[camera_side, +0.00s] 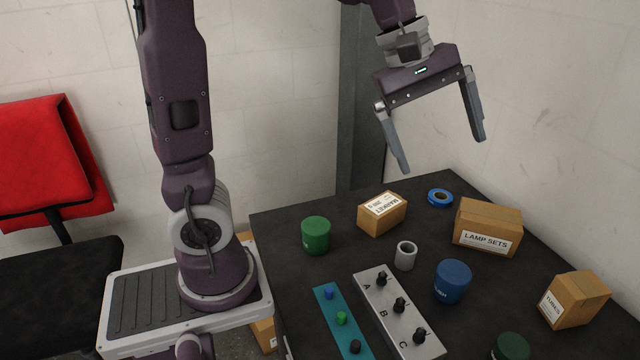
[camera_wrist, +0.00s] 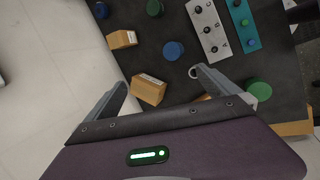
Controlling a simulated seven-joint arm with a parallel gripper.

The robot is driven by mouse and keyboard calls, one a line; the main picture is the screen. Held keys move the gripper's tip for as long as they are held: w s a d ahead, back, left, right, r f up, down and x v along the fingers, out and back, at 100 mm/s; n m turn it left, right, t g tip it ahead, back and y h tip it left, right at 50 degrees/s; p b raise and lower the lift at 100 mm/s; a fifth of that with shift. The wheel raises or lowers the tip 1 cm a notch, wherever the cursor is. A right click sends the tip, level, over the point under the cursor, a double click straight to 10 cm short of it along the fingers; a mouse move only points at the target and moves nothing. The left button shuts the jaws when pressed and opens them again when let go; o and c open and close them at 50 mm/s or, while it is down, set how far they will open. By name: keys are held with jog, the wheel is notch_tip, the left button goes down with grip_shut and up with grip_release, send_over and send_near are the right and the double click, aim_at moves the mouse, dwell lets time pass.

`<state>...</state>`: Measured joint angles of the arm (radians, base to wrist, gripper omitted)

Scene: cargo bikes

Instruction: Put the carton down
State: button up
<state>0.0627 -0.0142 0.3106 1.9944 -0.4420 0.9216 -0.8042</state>
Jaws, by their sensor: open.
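Three cartons stand on the dark table, and the frames do not tell which one the task means. A small carton (camera_side: 382,213) with a label on top is at the back. A larger carton labelled LAMP SETS (camera_side: 488,228) is at the back right; it also shows in the wrist view (camera_wrist: 149,90). A carton labelled TUBES (camera_side: 574,300) is at the right, and also in the wrist view (camera_wrist: 122,39). My gripper (camera_side: 443,156) is open and empty, well above the table's back part, touching no carton. In the wrist view my gripper largely hides the small carton.
Around the cartons are a green can (camera_side: 316,235), a blue can (camera_side: 453,281), a grey cup (camera_side: 405,255) and a blue tape roll (camera_side: 440,198). A grey panel with knobs (camera_side: 398,312) and a teal strip (camera_side: 341,322) lie in front. A wall stands close behind.

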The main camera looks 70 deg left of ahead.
jog(key=s+f+m+t+y, duration=0.1)
jog(key=s+f+m+y, duration=0.2)
jog(key=s+m, duration=1.1)
jog(key=s, duration=0.6)
jog(key=shift+d+m+t, duration=0.3)
jog(key=shift+d, duration=0.1)
jog(key=shift+f, duration=0.1)
